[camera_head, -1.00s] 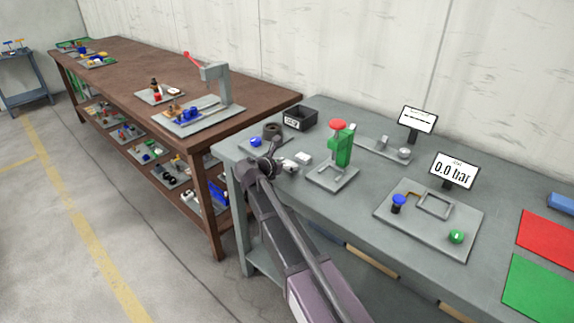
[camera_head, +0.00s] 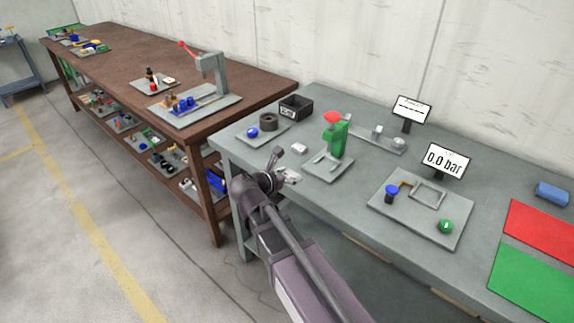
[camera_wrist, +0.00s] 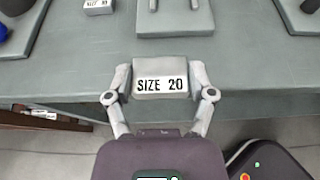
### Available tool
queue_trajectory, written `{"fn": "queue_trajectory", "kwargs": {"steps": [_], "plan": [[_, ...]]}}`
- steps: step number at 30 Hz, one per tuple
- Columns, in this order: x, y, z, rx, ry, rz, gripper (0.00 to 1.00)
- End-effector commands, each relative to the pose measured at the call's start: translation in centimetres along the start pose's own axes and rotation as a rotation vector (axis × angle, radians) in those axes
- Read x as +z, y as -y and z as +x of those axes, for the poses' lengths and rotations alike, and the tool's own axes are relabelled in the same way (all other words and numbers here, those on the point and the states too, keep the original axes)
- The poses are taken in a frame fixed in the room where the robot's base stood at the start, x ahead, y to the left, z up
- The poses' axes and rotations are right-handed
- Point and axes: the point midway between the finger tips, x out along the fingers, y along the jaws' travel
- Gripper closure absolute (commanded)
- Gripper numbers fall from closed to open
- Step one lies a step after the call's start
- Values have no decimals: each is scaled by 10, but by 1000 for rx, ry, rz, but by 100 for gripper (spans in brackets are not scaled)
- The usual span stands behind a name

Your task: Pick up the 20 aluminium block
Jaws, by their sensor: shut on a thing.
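The aluminium block (camera_wrist: 160,72), a pale grey box with a white "SIZE 20" label, is between the two fingers of my gripper (camera_wrist: 160,88) in the wrist view. The fingers are shut on its left and right sides. The block appears level, near the front edge of the grey table; I cannot tell exactly how high it is held. In the head view my gripper (camera_head: 288,178) is over the table's front left part, with the block mostly hidden or too small to make out.
A second small labelled block (camera_wrist: 99,6) lies on the grey table (camera_head: 330,205). Right are a valve plate (camera_head: 420,222) and red and green mats.

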Motion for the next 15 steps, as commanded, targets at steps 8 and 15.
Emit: {"fn": "queue_trajectory", "kwargs": {"steps": [8, 15], "plan": [[-2, 12, -10, 0, 0, 1, 80], [-3, 12, -10, 0, 0, 1, 80]]}}
